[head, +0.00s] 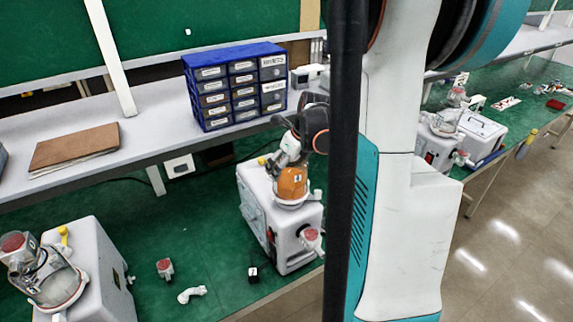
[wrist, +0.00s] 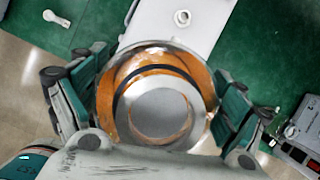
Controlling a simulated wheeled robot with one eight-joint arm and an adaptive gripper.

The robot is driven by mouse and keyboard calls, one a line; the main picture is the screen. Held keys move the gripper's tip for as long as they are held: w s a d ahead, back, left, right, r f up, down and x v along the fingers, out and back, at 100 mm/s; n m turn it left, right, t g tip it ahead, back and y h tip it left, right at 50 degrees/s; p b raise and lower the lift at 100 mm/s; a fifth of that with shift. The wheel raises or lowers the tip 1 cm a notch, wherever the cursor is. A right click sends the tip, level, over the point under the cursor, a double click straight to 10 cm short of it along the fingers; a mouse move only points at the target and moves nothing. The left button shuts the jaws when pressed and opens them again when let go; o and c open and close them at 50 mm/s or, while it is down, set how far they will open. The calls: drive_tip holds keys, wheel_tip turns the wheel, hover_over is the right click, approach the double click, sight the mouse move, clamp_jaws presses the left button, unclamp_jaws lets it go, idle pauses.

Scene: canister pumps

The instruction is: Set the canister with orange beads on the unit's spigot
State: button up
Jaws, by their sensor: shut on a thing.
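The canister with orange beads (head: 291,183) is clear, with orange fill and a pale rim at its foot. My gripper (head: 290,162) is shut on it from above. In the wrist view the canister (wrist: 208,85) sits between the two fingers of my gripper (wrist: 160,100), its grey round lid facing the camera. The white unit (head: 262,215) stands below it on the green bench, and the canister is over the unit's top. Whether its foot touches the unit, I cannot tell. The spigot under it is hidden. The unit's white top (wrist: 200,30) also shows in the wrist view, with a small round fitting (wrist: 183,18).
Another white unit (head: 95,265) with a clear canister (head: 58,285) stands at left. A red-capped part (head: 165,268), a white elbow (head: 192,294) and a small black box (head: 253,274) lie on the green bench. A blue drawer cabinet (head: 235,55) stands on the shelf behind.

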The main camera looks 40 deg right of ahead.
drive_tip(key=shift+f+b, duration=1.05)
drive_tip(key=shift+f, duration=0.1)
drive_tip(key=o, duration=1.3)
drive_tip(key=v, duration=1.2)
